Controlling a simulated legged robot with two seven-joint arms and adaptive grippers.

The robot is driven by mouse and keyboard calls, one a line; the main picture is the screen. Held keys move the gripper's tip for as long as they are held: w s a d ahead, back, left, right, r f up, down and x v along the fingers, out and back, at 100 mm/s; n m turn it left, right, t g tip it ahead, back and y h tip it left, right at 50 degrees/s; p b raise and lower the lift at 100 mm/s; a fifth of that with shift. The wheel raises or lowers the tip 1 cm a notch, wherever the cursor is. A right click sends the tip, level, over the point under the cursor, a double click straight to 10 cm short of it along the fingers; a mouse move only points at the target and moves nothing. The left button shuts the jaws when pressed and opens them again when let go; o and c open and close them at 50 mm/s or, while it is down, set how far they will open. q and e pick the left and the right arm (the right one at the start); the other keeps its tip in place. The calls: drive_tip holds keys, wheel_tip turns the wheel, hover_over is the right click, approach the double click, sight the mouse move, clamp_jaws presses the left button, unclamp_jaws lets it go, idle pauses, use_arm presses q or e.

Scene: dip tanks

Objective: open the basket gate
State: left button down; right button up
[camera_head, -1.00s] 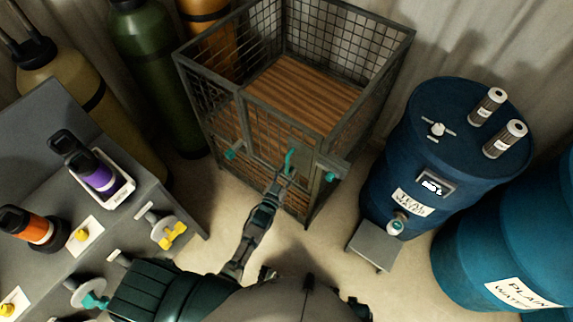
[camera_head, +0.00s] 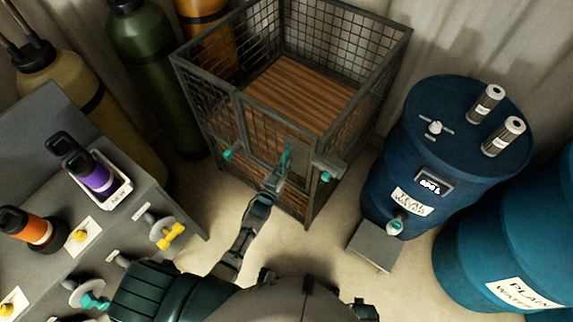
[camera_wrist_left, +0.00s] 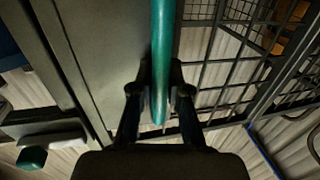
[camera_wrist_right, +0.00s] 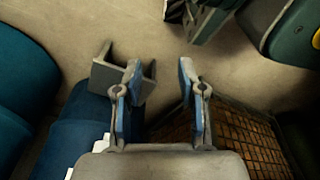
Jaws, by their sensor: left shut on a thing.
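The basket (camera_head: 372,95) is a dark metal mesh cage with a wooden slatted floor, at the top middle of the head view. Its barred gate (camera_head: 258,128) is in the front side and looks in line with the frame. A teal handle (camera_head: 287,157) stands on the gate's solid plate; it also shows as a teal bar in the left wrist view (camera_wrist_left: 161,40). My left gripper (camera_head: 279,172) is shut on this handle, one finger on each side in the left wrist view (camera_wrist_left: 161,78). My right gripper (camera_wrist_right: 159,75) is open and empty.
A teal fitting (camera_head: 326,176) sits at the basket's front right, another (camera_head: 228,154) at the front left. A blue drum (camera_head: 385,165) with a small grey stand (camera_head: 374,246) is to the right. A grey bench (camera_head: 120,190) is at left. Floor before the basket is clear.

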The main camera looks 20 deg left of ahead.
use_arm(q)
drive_tip(key=shift+d+r, duration=0.1)
drive_tip(key=shift+d, duration=0.25)
use_arm(e)
drive_tip(key=s+a+f+p, duration=0.2)
drive_tip(key=s, duration=0.2)
use_arm(q)
drive_tip(key=s+a+m+g+h+b, duration=0.3)
drive_tip(key=s+a+h, duration=0.3)
drive_tip(key=a, duration=0.3)
drive_tip(key=s+a+m+g+h+b, duration=0.3)
drive_tip(key=s+a+m+h, duration=0.3)
drive_tip(key=a, duration=0.4)
drive_tip(key=shift+a+g, duration=0.15)
drive_tip(key=shift+g, duration=0.45)
use_arm(e)
drive_tip(key=w+a+r, duration=0.1)
drive_tip(key=w+r, duration=0.7)
drive_tip(key=r, duration=0.4)
drive_tip(key=shift+w+a, duration=0.25)
drive_tip(key=shift+w, duration=0.05)
use_arm(q)
drive_tip(key=c, duration=1.1)
unclamp_jaws()
drive_tip(key=shift+c, duration=0.2)
use_arm(e)
drive_tip(key=shift+t, duration=0.3)
